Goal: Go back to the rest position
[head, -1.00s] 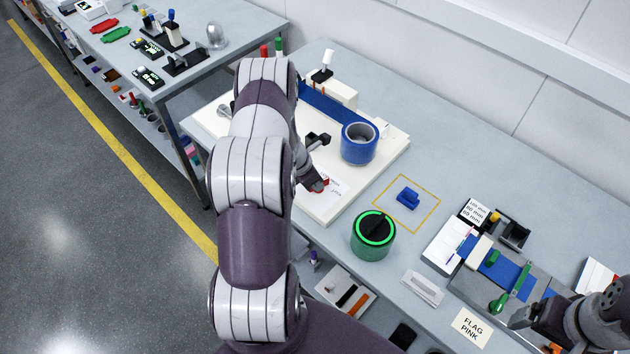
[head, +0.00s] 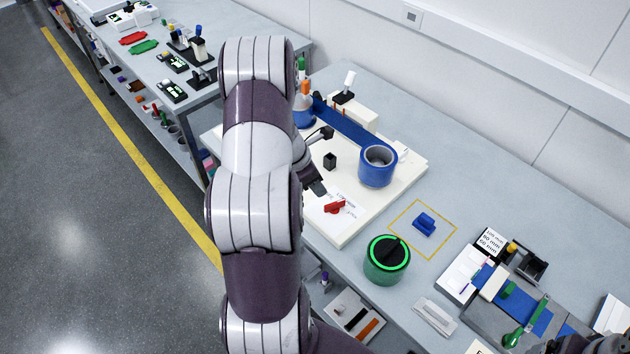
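My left arm reaches up through the middle of the head view, and its links hide part of the gripper. The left gripper (head: 324,161) has two dark fingers showing apart at the right of the arm, over the white board (head: 345,228). It looks open, with nothing seen held. A small red piece (head: 334,207) lies on a printed patch of the board, just beyond the lower finger and apart from it. Only dark parts of my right gripper (head: 590,345) show at the bottom right edge; its fingers are mostly cut off.

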